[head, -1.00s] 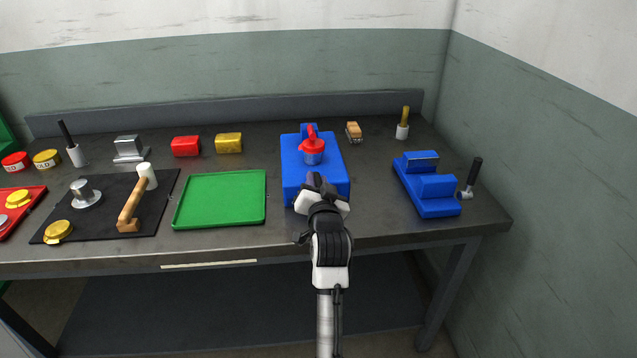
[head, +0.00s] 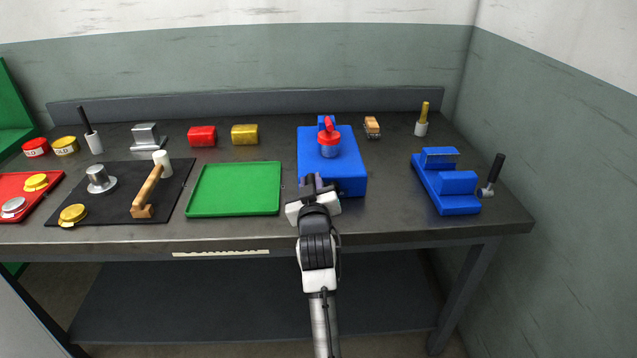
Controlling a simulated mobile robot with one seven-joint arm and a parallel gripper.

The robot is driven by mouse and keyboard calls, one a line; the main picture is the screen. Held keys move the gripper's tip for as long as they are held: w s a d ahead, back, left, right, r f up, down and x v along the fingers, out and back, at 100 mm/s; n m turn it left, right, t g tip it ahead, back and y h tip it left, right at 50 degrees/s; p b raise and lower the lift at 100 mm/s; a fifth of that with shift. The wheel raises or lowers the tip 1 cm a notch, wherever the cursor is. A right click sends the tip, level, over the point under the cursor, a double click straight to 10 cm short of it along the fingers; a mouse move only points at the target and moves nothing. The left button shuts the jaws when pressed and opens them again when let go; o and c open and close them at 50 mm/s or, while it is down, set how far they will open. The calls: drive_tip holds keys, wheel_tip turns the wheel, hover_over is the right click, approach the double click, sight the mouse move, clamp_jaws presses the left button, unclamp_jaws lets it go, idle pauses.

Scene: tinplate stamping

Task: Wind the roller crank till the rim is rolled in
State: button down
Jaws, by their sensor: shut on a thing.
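The blue roller machine (head: 345,172) stands at the middle of the bench. A red-topped tin with a blue-grey side (head: 329,149) sits on it, with a red roller piece (head: 328,125) at the rim. How far the rim is rolled in is too small to tell. My gripper (head: 311,184) is at the machine's front left face, shut on the roller crank. The gripper hides nearly all of the crank, so its angle cannot be seen.
A green tray (head: 235,188) lies close to the left. A second blue device (head: 440,190) with a black-handled lever (head: 495,172) stands at the right. Behind are a wooden-topped brush (head: 372,126) and a yellow-handled tool (head: 422,118). A mallet (head: 150,190) lies on the black mat (head: 120,210).

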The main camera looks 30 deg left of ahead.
drive_tip(key=f+n, duration=0.1)
drive_tip(key=a+f+n, duration=0.1)
drive_tip(key=shift+s+a+f+n+b, duration=0.1)
drive_tip(key=shift+s+n+b, duration=0.2)
drive_tip(key=shift+s+b, duration=0.1)
drive_tip(key=shift+s+a+f+n+b, duration=0.1)
drive_tip(key=shift+f+n+b, duration=0.25)
drive_tip(key=shift+n, duration=0.3)
drive_tip(key=shift+s+a+f+n+b, duration=0.1)
drive_tip(key=shift+f+n, duration=0.35)
drive_tip(key=shift+n, duration=0.2)
drive_tip(key=shift+w, duration=0.1)
drive_tip(key=c, duration=1.3)
unclamp_jaws()
drive_tip(key=shift+o, duration=0.2)
drive_tip(key=shift+r, duration=0.1)
drive_tip(key=shift+d, duration=0.15)
drive_tip(key=b+v, duration=0.3)
drive_tip(key=v, duration=1)
drive_tip(key=shift+s+d, duration=0.2)
drive_tip(key=shift+s, duration=0.1)
